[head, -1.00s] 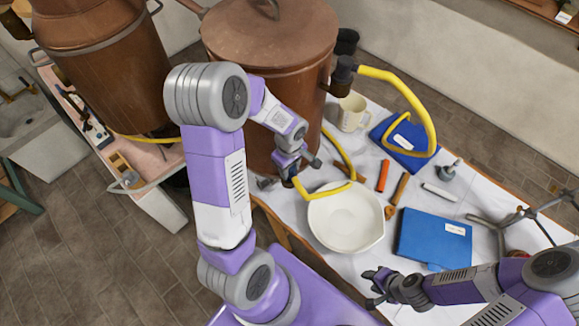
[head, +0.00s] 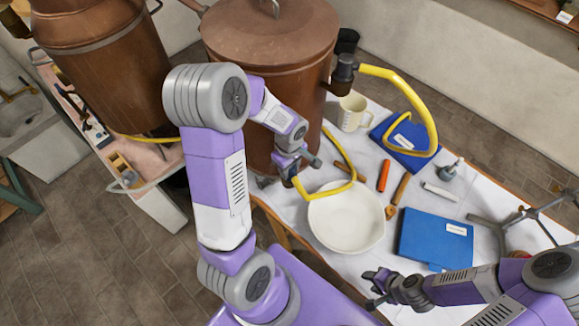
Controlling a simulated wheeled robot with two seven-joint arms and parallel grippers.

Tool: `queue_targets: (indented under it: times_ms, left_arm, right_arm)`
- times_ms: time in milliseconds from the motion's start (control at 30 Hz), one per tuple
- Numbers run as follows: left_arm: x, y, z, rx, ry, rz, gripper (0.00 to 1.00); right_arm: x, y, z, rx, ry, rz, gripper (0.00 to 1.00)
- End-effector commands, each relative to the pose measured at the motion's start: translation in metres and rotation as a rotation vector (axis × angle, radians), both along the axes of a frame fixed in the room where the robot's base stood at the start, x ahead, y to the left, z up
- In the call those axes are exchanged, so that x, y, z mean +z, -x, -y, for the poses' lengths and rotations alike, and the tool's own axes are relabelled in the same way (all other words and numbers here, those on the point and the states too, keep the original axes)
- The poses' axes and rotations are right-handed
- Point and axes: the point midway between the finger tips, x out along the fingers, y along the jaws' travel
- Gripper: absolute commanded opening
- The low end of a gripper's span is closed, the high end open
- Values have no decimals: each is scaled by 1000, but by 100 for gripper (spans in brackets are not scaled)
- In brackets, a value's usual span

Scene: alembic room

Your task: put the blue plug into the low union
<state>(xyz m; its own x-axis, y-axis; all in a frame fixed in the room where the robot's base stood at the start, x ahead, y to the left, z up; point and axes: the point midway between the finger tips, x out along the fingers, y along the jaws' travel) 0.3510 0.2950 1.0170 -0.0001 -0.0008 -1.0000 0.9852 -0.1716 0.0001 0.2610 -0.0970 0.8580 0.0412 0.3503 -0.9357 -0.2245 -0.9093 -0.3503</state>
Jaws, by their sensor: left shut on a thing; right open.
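My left gripper (head: 290,168) is at the lower right side of the big copper vessel, above the table's near edge. It is shut on the end of a yellow hose (head: 345,189), which bends from there over the white bowl and back towards the vessel. I cannot make out a blue plug; the held end is mostly hidden by the fingers. A low union is not clearly visible; the vessel's lower side is partly behind my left arm. My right gripper (head: 373,288) is open and empty near the table's front edge.
The copper vessel (head: 270,50) has an upper fitting (head: 344,68) with another yellow hose (head: 425,115). The white bowl (head: 346,222) is close beside my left gripper. A blue book (head: 435,238), a mug (head: 353,112), an orange stick (head: 384,175) and a metal stand (head: 500,228) occupy the table.

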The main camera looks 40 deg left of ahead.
Motion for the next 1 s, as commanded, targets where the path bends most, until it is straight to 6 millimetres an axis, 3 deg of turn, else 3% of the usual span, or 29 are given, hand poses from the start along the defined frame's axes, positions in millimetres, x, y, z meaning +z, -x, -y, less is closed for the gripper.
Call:
queue_targets:
  times_ms: [600, 633, 700, 800, 1000]
  left_arm:
    - [-4, 0, 0, 0, 0, 0, 7]
    - [-4, 0, 0, 0, 0, 0, 43]
    - [-4, 0, 0, 0, 0, 0, 54]
    - [-4, 0, 0, 0, 0, 0, 69]
    - [-4, 0, 0, 0, 0, 0, 69]
  right_arm:
    - [-5, 0, 0, 0, 0, 0, 43]
    - [-5, 0, 0, 0, 0, 0, 43]
    - [-5, 0, 0, 0, 0, 0, 43]
    - [-4, 0, 0, 0, 0, 0, 43]
    - [-4, 0, 0, 0, 0, 0, 43]
